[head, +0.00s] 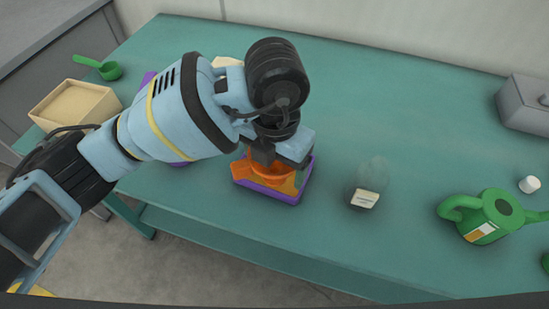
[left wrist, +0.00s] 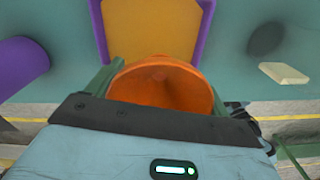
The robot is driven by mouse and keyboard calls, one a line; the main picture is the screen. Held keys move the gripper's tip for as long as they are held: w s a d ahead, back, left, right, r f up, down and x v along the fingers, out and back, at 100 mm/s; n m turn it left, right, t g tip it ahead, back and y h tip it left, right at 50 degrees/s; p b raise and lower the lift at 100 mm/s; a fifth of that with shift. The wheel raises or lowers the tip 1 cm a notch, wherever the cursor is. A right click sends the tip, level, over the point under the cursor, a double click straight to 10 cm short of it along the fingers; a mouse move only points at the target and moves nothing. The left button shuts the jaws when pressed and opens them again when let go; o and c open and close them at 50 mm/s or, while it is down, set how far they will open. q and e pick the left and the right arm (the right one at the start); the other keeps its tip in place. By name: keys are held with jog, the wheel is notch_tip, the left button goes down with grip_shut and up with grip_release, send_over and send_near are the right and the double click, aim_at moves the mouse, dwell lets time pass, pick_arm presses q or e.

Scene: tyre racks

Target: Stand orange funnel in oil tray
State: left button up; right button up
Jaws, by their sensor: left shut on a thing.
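The orange funnel (head: 266,170) is in my left gripper (head: 272,158), which is shut on it. In the left wrist view the funnel (left wrist: 165,88) shows its wide round mouth toward the camera. The oil tray (head: 268,194) has a purple rim and an orange-yellow inside, and stands near the table's front edge. In the head view the gripper and funnel are over the tray. In the left wrist view the tray (left wrist: 98,28) shows beyond the funnel. I cannot tell whether the funnel touches the tray floor; its lower end is hidden. My right gripper is not in view.
A green watering can (head: 492,214), white cap (head: 529,184) and grey box (head: 524,104) are farther right. A sand-coloured box (head: 72,104) and green scoop (head: 108,70) are left. The table's back middle is clear.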

pick_arm(q)
jog(key=shift+w+f, duration=0.1)
jog(key=shift+w, duration=1.45)
jog(key=shift+w+f, duration=0.15)
jog(key=shift+f, duration=1.65)
jog(key=shift+f, duration=0.15)
jog(key=o, duration=0.7)
notch_tip(320, 180, up, 12)
jog(key=shift+r+p, duration=0.15)
jog(key=shift+p, duration=0.15)
